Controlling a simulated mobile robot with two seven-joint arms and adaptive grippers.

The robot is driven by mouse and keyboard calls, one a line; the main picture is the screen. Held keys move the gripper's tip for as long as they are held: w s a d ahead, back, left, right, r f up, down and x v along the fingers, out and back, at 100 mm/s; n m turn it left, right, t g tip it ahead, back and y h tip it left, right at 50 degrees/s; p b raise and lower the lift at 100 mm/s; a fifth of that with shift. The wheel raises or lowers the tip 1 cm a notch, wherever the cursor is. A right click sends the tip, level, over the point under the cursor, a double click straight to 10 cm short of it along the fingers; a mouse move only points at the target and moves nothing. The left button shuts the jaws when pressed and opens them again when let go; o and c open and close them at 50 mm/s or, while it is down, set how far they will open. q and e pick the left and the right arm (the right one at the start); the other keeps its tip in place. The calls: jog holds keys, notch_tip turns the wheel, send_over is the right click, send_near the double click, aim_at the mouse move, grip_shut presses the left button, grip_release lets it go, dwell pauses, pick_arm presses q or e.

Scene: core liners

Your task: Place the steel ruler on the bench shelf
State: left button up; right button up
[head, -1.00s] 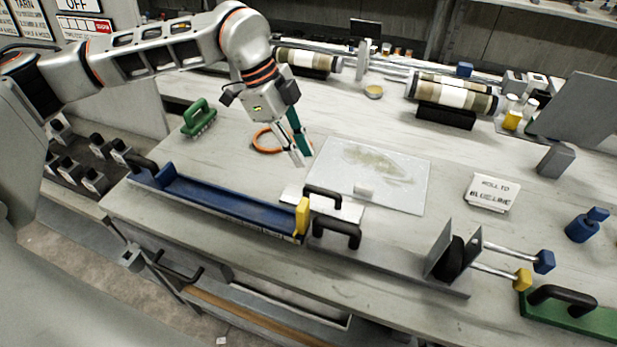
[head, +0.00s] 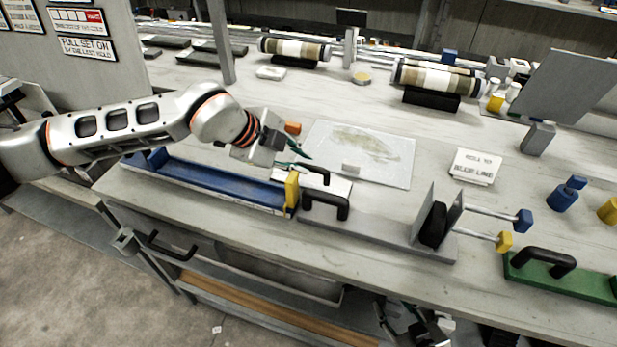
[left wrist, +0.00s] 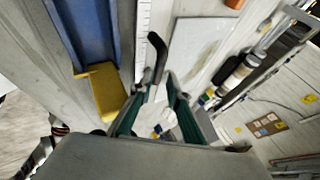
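A pale strip with tick marks, which looks like the steel ruler (left wrist: 143,30), lies beside the blue trough in the left wrist view. In the head view a pale plate (head: 340,187), likely the same ruler, lies partly hidden on the bench by a black handle (head: 318,170). My left gripper (head: 303,153) is low over the bench beside this handle. In the left wrist view its teal fingers (left wrist: 155,105) are apart, with a black handle (left wrist: 157,58) just beyond them. What looks like my right gripper (head: 415,318) is below the bench's front edge; its fingers are unclear.
A blue trough (head: 215,182) with a yellow end block (head: 291,190) runs along the front edge. A grey fixture with a black wheel (head: 434,225) stands right of it. An open tray space (head: 280,272) and a brown board (head: 265,312) lie under the bench top.

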aim_at(306, 165)
pick_arm(q)
jog(key=f, duration=0.1)
jog(key=w+f, duration=0.1)
jog(key=w+d+f+p, duration=0.1)
jog(key=shift+f, duration=0.25)
jog(key=shift+w+d+f, duration=0.15)
jog(key=shift+d+f, duration=0.05)
jog(key=shift+f, duration=0.3)
grip_shut()
jog(key=shift+r, duration=0.1)
